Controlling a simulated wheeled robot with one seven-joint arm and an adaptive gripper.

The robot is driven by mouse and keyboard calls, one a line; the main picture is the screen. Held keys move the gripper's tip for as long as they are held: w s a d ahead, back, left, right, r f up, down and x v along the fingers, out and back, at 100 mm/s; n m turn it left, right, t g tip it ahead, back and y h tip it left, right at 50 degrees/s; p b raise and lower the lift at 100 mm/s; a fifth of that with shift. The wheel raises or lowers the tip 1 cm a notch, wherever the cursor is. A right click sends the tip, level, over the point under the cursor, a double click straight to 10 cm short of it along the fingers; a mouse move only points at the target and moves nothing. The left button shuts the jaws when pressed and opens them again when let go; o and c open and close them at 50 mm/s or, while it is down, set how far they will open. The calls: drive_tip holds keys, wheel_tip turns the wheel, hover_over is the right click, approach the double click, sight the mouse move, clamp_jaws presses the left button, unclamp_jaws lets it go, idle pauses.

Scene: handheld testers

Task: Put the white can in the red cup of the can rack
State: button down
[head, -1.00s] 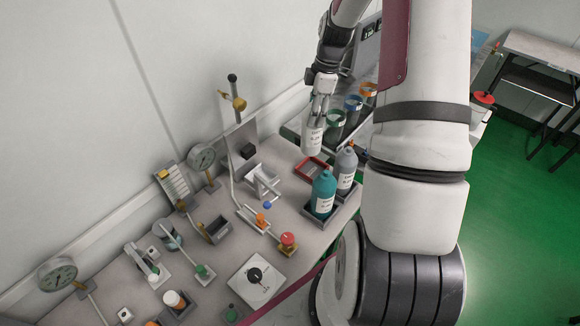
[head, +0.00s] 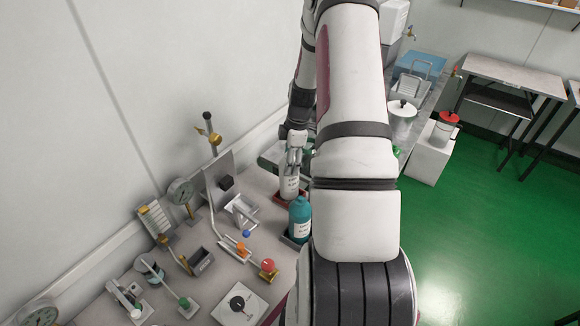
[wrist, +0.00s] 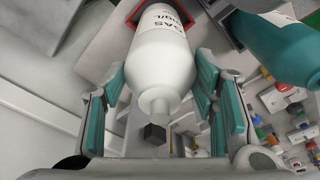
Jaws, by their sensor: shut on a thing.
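My gripper (head: 293,165) is shut on the white can (head: 289,187), which hangs upright below it. In the wrist view the can (wrist: 160,55) sits between the teal finger pads (wrist: 163,92), its neck toward the camera. A red square frame (head: 279,197) lies on the bench at the can's lower end; in the wrist view its edge (wrist: 143,8) shows past the can's far end. I cannot tell whether the can touches it.
A teal bottle (head: 300,217) stands in a dark tray just right of the can; it is also close in the wrist view (wrist: 275,45). A grey bracket (head: 241,210) stands to the left. Gauges, valves and switches crowd the front bench.

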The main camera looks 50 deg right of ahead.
drive_tip(key=shift+f, duration=1.25)
drive_tip(key=c, duration=0.6)
unclamp_jaws()
drive_tip(key=shift+c, duration=0.2)
